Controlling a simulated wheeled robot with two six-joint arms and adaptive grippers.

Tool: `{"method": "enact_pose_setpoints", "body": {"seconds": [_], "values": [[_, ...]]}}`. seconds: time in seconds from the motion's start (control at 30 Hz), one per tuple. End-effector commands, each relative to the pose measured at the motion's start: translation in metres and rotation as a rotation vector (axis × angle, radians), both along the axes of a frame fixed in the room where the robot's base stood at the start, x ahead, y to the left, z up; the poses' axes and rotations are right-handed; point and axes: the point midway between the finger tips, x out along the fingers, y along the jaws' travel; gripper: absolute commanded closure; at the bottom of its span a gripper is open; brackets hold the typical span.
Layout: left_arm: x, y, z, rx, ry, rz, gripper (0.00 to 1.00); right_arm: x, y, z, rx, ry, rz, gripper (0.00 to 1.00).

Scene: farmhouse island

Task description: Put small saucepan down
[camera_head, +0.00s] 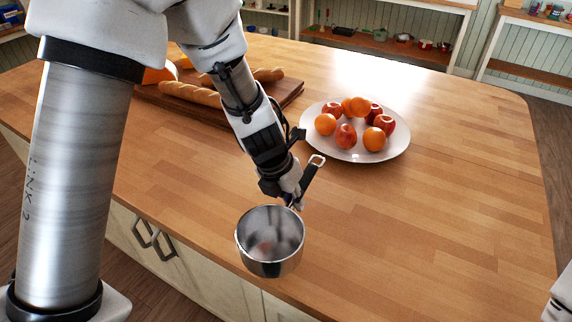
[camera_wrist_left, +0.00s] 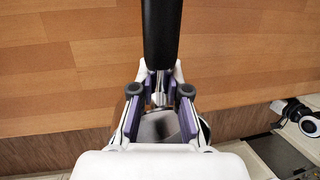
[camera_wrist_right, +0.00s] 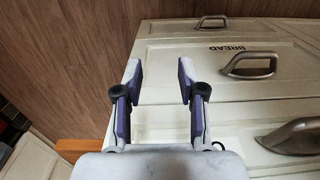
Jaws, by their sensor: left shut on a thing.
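The small saucepan (camera_head: 270,241) is a steel pan with a black handle (camera_head: 311,179), upright at the front edge of the wooden island top (camera_head: 430,215). My left gripper (camera_head: 292,199) is shut on the handle close to the pan's body. In the left wrist view the black handle (camera_wrist_left: 161,35) runs up from between the fingers, and the pan is mostly hidden behind the gripper. I cannot tell whether the pan's base touches the top. My right gripper (camera_wrist_right: 157,85) is open and empty in the right wrist view, in front of the cabinet drawers.
A white plate (camera_head: 316,149) with several oranges and apples stands behind the saucepan. A cutting board (camera_head: 291,91) with baguettes (camera_head: 191,94) lies at the back left. The right side of the top is clear. Cabinet drawers (camera_wrist_right: 222,62) with metal handles face my right gripper.

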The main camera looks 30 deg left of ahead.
Motion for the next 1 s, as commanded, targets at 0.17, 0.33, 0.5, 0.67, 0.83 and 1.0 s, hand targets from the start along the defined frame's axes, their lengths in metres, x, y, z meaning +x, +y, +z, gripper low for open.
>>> {"method": "enact_pose_setpoints", "body": {"seconds": [0.17, 0.33, 0.5, 0.67, 0.83, 1.0], "values": [[0.05, 0.022, 0.006, -0.003, 0.002, 0.002, 1.0, 0.0, 0.0, 0.047, 0.0, -0.001, 0.0, 0.6], [0.088, 0.037, -0.003, -0.001, -0.001, 0.001, 1.0, 0.0, 0.0, 0.062, 0.0, -0.001, 0.0, 0.6], [0.096, 0.041, -0.023, 0.0, 0.002, 0.002, 1.0, 0.0, 0.0, 0.059, 0.0, 0.0, 0.0, 0.6], [0.096, 0.041, -0.045, 0.0, 0.001, 0.001, 1.0, 0.0, 0.0, 0.054, 0.0, 0.0, 0.0, 0.6], [0.096, 0.041, -0.044, 0.0, 0.0, -0.001, 1.0, 0.0, 0.0, 0.055, 0.0, 0.0, 0.0, 0.6], [0.096, 0.041, -0.045, 0.0, 0.0, -0.001, 0.64, 0.0, 0.0, 0.055, 0.0, 0.0, 0.0, 0.6]]}}
